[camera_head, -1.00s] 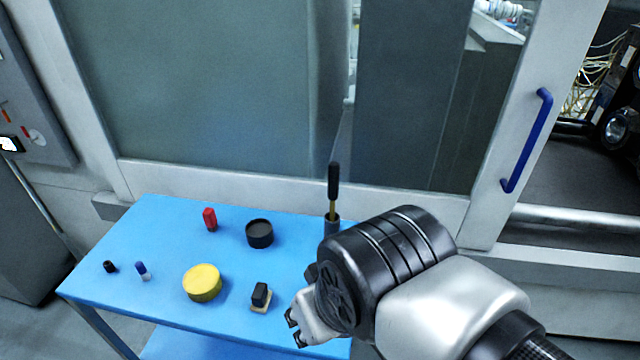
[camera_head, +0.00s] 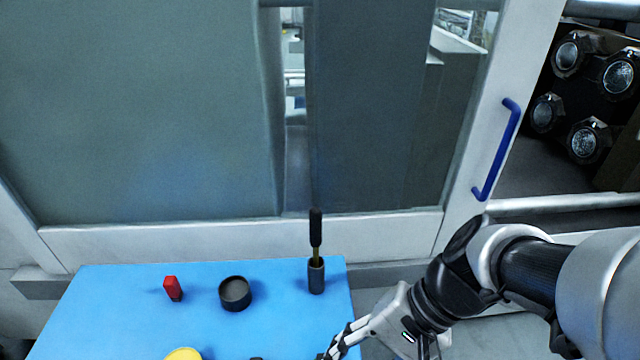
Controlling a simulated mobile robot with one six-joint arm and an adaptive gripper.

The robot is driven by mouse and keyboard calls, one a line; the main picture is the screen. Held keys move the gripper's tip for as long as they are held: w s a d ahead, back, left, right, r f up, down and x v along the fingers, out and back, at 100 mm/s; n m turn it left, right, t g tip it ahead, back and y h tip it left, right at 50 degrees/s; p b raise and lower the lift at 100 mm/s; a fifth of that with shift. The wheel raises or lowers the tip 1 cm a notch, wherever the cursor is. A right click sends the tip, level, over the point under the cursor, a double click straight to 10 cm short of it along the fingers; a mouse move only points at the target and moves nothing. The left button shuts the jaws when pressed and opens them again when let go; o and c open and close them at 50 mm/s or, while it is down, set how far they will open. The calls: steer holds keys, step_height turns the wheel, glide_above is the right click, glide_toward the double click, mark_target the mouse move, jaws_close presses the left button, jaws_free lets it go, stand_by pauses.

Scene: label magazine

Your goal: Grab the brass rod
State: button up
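The brass rod (camera_head: 316,256) stands upright in a small dark grey cup (camera_head: 316,279) near the back right corner of the blue table. Only a short brass length shows between the cup and a black grip (camera_head: 315,227) on top. The rod's lower end is hidden in the cup. My gripper (camera_head: 334,352) is at the bottom edge of the view, in front of the cup and apart from it. Its fingertips are partly cut off by the frame edge, and I cannot tell how far apart they are.
A red block (camera_head: 173,289) and a black round container (camera_head: 235,293) stand left of the cup on the blue table (camera_head: 120,310). A yellow round thing (camera_head: 184,354) is cut off below. Behind the table is a machine door with a blue handle (camera_head: 497,150).

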steer(key=w+a+m+y+p, duration=0.1)
steer(key=w+a+m+y, duration=0.1)
steer(key=w+m+y, duration=0.25)
steer(key=m+t+y+p, duration=0.2)
steer(key=m+t+p, duration=0.1)
steer(key=m+t, duration=1.2)
glide_toward(316, 233)
steer(key=shift+m+g, duration=0.5)
steer(key=shift+m, duration=0.05)
steer(key=x, duration=0.1)
steer(key=b+x, duration=0.1)
steer(key=x, duration=0.1)
steer(key=w+d+b+x, duration=0.1)
steer(key=x, duration=0.1)
steer(key=shift+w+a+f, duration=0.1)
steer(key=shift+a, duration=0.15)
steer(key=x, duration=0.2)
steer(key=b+x, duration=0.1)
steer(key=x, duration=0.2)
steer(key=shift+w+f, duration=0.15)
steer(key=shift+f, duration=0.1)
steer(key=shift+c, duration=0.3)
jaws_close()
